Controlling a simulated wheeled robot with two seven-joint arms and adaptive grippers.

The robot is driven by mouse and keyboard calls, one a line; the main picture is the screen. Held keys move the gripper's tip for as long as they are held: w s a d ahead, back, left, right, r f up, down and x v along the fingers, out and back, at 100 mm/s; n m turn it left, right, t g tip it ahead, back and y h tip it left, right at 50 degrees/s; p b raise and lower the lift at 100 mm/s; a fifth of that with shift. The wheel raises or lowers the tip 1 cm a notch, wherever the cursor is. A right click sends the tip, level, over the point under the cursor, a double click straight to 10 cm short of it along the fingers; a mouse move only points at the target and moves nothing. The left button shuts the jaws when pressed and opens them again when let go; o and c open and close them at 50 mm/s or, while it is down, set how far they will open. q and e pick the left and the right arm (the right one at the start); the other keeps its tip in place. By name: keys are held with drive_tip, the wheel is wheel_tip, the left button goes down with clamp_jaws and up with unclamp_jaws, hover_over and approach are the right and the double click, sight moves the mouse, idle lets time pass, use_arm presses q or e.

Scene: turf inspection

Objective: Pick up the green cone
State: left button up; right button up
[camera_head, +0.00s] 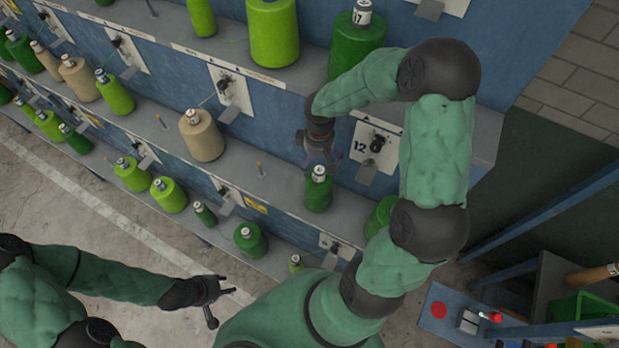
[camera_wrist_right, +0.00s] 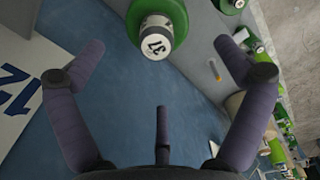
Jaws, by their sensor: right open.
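A green cone (camera_head: 317,195) with a white cap stands upright on the middle shelf, in front of the blue panel. My right gripper (camera_head: 318,155) is just above it in the head view, fingers spread and empty. In the right wrist view the cone (camera_wrist_right: 163,12) is at the top centre, its marked cap facing the camera. The open fingers of the right gripper (camera_wrist_right: 163,85) are spread to either side and below, with no visible contact. My left gripper (camera_head: 215,298) is open and empty at the lower left, away from the shelves.
A large green cone (camera_head: 357,48) stands on the upper shelf close to my right arm. A beige cone (camera_head: 202,136) stands to the left on the middle shelf. A panel marked 12 (camera_head: 373,147) is to the right. Several green cones line the lower shelf (camera_head: 275,262).

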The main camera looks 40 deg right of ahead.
sight(319, 170)
drive_tip(key=shift+f, duration=0.35)
drive_tip(key=f, duration=0.1)
drive_tip(key=s+f, duration=0.1)
drive_tip(key=f, duration=0.1)
drive_tip(key=shift+f, duration=0.2)
drive_tip(key=shift+w+f, duration=0.3)
drive_tip(key=shift+f, duration=0.3)
drive_tip(key=shift+d+f, duration=0.15)
drive_tip(key=shift+f, duration=2.45)
drive_tip(key=shift+r, duration=0.1)
drive_tip(key=c, duration=1.4)
drive_tip(key=shift+r, duration=0.1)
